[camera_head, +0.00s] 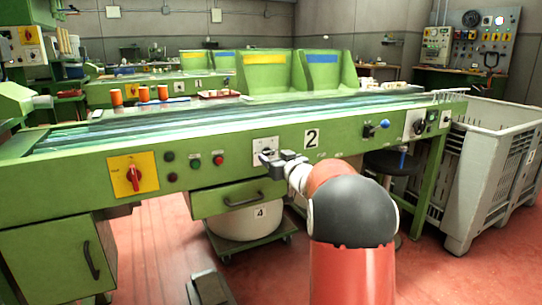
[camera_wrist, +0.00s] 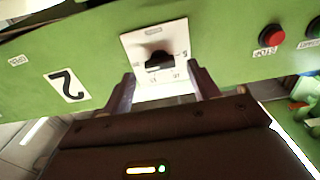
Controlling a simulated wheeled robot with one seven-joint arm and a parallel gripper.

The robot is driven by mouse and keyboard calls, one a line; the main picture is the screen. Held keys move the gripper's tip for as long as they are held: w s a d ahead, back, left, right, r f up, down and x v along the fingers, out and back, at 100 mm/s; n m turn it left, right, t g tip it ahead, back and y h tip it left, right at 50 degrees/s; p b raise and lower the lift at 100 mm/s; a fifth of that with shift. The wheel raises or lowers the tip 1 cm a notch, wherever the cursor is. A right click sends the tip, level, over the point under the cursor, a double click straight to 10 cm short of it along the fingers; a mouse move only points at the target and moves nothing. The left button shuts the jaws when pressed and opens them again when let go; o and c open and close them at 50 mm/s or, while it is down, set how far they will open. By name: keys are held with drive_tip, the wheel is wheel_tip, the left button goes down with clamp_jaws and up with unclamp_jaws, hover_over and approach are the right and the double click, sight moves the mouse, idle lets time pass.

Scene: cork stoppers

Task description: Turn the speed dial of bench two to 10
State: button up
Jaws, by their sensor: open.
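The speed dial (camera_wrist: 158,61) is a black knob on a white scale plate (camera_wrist: 138,40) in the green front panel of the bench marked 2. The wrist view shows the panel upside down. The scale figures are small, and I cannot tell the dial's setting. In the head view the plate (camera_head: 259,144) is left of the number 2 sign (camera_head: 311,138). My gripper (camera_wrist: 163,88) is open, with one finger on each side of the plate's lower part in the wrist view. The knob lies just beyond the fingertips, and I see no contact. In the head view my gripper (camera_head: 268,160) partly covers the plate.
A red button (camera_wrist: 272,36) and a green button (camera_head: 194,163) sit beside the dial on the panel. A red rotary switch (camera_head: 133,174) on a yellow plate is farther left. A blue-knobbed lever (camera_head: 383,124) sticks out at right. A drawer (camera_head: 240,197) is below.

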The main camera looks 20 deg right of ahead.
sight(268, 153)
drive_tip(key=shift+w, duration=1.1)
drive_tip(key=shift+c, duration=0.3)
drive_tip(key=c, duration=0.9)
drive_tip(key=shift+c, duration=0.2)
